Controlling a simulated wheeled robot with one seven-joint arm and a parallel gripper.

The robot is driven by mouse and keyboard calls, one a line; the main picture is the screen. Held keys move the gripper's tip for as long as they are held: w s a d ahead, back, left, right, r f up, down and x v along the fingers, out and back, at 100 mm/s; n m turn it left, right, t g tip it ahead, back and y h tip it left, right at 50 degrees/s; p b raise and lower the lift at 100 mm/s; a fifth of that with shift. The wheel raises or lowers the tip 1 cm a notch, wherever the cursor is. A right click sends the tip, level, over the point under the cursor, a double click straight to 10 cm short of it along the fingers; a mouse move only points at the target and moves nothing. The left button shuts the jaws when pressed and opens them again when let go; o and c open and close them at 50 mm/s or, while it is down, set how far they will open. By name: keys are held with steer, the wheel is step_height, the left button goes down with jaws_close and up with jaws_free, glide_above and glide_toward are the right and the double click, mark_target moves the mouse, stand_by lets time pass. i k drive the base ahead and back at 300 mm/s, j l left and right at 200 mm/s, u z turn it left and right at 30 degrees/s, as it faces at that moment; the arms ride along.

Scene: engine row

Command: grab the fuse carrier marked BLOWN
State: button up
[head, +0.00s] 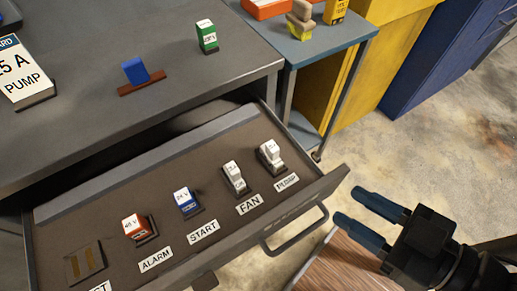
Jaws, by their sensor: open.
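No marking that reads BLOWN is legible in this view. The open drawer (120,195) holds a red fuse carrier (135,226) by the ALARM label, a blue one (187,201) by START, a whitish one (233,176) by FAN and another whitish one (270,155) at the right end; the lettering on the whitish ones is too small to read. A green carrier (208,37) with a white top label stands on the grey bench top. My gripper (347,205) is open and empty, just right of the drawer's front, with its blue fingers pointing left.
An empty socket (85,263) is at the drawer's left end. A blue block on a red-brown base (137,73) and a PUMP sign (22,75) are on the bench (75,125). The drawer handle (295,233) sticks out near my gripper. A blue-topped side table (325,45) stands behind.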

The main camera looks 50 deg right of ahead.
mark_target(269, 150)
steer(key=l+z, duration=0.35)
steer(key=l, duration=1.35)
steer(key=k, duration=0.05)
